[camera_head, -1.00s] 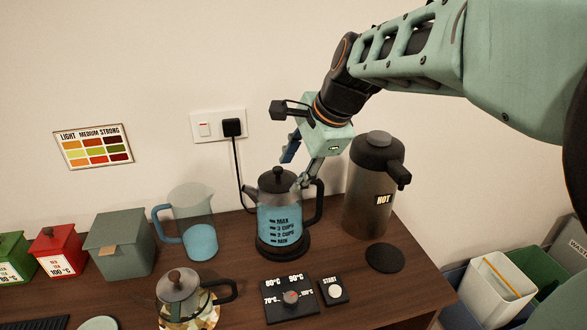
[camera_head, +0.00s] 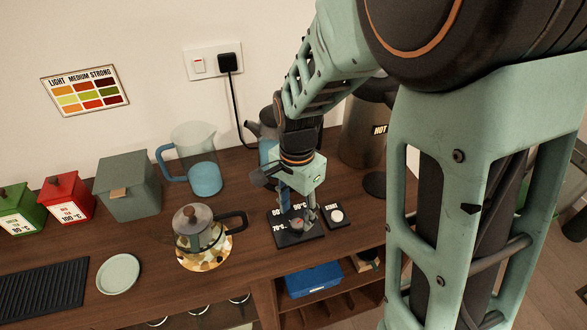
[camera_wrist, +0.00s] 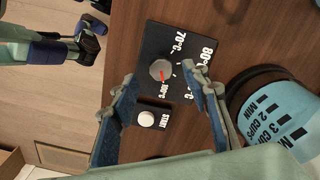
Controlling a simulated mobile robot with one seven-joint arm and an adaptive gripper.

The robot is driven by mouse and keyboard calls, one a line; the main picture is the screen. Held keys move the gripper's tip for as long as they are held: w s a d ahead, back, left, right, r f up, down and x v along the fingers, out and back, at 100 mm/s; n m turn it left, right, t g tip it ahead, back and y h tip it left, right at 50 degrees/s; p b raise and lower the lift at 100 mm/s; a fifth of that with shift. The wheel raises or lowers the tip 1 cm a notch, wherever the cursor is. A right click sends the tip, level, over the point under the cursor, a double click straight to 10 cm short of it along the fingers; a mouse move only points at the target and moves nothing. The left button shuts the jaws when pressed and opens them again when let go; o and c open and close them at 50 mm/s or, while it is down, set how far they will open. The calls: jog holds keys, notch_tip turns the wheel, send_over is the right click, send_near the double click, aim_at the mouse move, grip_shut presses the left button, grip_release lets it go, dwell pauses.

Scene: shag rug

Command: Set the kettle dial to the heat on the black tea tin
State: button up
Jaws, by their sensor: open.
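The kettle's dial (camera_wrist: 160,69) is a grey round knob with a red mark, on a black panel (camera_wrist: 150,45) marked 70, 80, 90 and 100 °C. Which number the mark meets is hard to tell. My gripper (camera_wrist: 157,76) is open, its two fingertips on either side of the knob; contact cannot be told. In the head view my gripper (camera_head: 298,205) is over the panel. The blue kettle (camera_wrist: 285,115) is largely hidden behind my arm in the head view. A red tin (camera_head: 68,200) reads 100 °C; its upper words are too small to read.
A black START pad (camera_head: 345,222) with a white button lies right of the panel. A glass teapot (camera_head: 195,235) stands left. A green tin (camera_head: 14,212), grey box (camera_head: 128,185) and glass jug (camera_head: 205,175) stand farther left. A dark flask (camera_head: 365,135) stands behind my arm.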

aim_at(296, 224)
jog(key=shift+f, duration=2.05)
jog(key=shift+c, duration=0.7)
jog(key=c, duration=1)
